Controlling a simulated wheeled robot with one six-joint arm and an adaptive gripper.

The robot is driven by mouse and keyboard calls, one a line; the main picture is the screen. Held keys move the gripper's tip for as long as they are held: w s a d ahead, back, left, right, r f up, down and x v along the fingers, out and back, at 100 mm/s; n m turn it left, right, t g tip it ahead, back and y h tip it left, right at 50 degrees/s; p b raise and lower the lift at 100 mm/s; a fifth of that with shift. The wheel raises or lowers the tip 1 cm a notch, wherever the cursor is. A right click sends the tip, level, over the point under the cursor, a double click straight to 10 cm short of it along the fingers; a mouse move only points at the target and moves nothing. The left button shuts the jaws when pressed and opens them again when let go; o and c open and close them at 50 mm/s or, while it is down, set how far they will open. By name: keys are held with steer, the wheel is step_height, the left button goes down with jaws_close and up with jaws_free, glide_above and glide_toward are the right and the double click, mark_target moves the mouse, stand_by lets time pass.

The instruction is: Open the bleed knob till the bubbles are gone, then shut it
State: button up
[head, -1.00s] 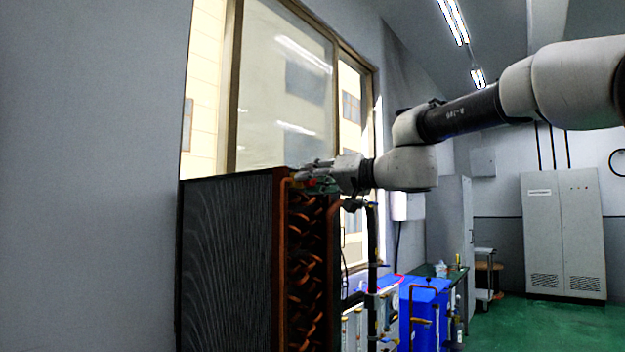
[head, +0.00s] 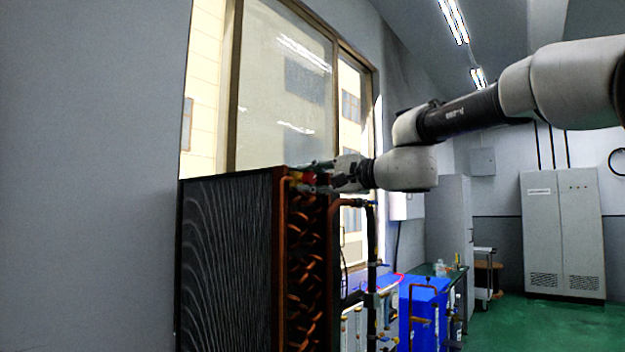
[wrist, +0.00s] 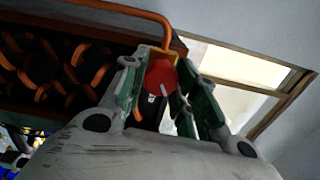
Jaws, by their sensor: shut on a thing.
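The bleed knob is red and round (wrist: 161,78), on a brass fitting (wrist: 158,55) at the end of a copper pipe. In the wrist view it sits between the two green-padded fingers of my gripper (wrist: 160,85), which is shut on it. In the head view the red knob (head: 309,178) shows small at the top of the coil unit (head: 228,265), with my gripper (head: 312,177) reaching it from the right. No bubbles can be made out in either view.
Copper return bends (head: 305,260) run down the coil's right side, close below my gripper. A window (head: 285,90) stands behind. A blue box (head: 425,305) and a grey cabinet (head: 562,235) stand on the right. Green floor lies open in front of the cabinet.

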steer(key=m, duration=0.6)
steer(key=shift+f, duration=0.2)
steer(key=shift+m, duration=0.3)
steer(key=o, duration=1)
steer(key=shift+r, duration=0.1)
steer(key=v, duration=1.2)
steer(key=shift+s, duration=0.1)
